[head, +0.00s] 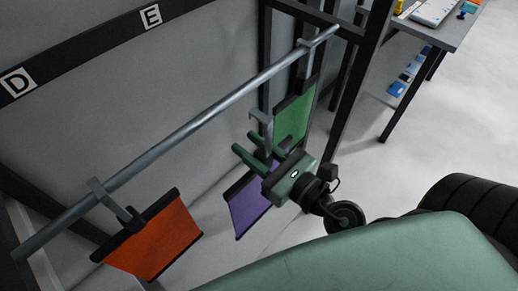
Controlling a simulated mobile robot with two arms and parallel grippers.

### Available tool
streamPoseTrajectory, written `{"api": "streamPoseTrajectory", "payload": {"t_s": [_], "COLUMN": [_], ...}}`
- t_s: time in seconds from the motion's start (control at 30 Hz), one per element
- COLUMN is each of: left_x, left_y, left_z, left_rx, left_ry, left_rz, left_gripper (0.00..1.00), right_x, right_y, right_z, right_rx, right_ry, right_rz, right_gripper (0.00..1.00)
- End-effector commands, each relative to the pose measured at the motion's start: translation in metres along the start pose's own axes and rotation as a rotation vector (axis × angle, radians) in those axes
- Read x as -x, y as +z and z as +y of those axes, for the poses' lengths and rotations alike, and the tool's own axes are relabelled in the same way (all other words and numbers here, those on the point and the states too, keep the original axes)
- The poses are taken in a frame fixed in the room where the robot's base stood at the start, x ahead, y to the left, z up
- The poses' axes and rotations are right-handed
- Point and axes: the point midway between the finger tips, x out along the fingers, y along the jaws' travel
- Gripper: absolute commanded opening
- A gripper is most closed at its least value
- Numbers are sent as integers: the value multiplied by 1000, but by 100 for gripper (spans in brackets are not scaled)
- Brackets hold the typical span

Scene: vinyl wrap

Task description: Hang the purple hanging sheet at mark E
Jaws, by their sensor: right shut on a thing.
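The purple hanging sheet (247,205) has a dark top bar, partly hidden by my right gripper, and a grey hook (261,122). My right gripper (247,150) is shut on the sheet's upper part. The hook appears below and to the right of the grey rail (190,128), apart from it. Mark E (151,16) is a white label on the dark board (90,47) at the upper left, behind the rail. My left gripper is not in view.
An orange sheet (155,242) hangs on the rail at the lower left. A green sheet (293,120) hangs near its far right end. Mark D (18,83) is further left on the board. A dark frame post (358,75) and a table (440,35) stand at right. The rail's middle is bare.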

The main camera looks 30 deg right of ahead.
Motion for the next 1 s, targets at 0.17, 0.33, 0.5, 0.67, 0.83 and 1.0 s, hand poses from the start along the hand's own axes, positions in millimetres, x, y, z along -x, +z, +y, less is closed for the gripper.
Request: {"api": "streamPoseTrajectory", "payload": {"t_s": [0.17,0.33,0.5,0.67,0.83,1.0], "left_x": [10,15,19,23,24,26], "left_y": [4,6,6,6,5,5], "left_z": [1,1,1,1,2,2], "left_rx": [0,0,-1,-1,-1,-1], "left_ry": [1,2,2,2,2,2], "left_rz": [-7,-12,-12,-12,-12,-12], "left_gripper": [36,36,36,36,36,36], "right_x": [-16,-29,-43,-56,-69,-83], "right_y": [3,3,3,3,2,2], "right_z": [0,0,0,1,0,1], "right_rx": [0,-1,-1,-1,0,-1], "right_ry": [1,0,0,1,0,1], "right_rz": [-2,-3,-4,-3,-3,-3], "right_gripper": [0,0,0,0,0,0]}}
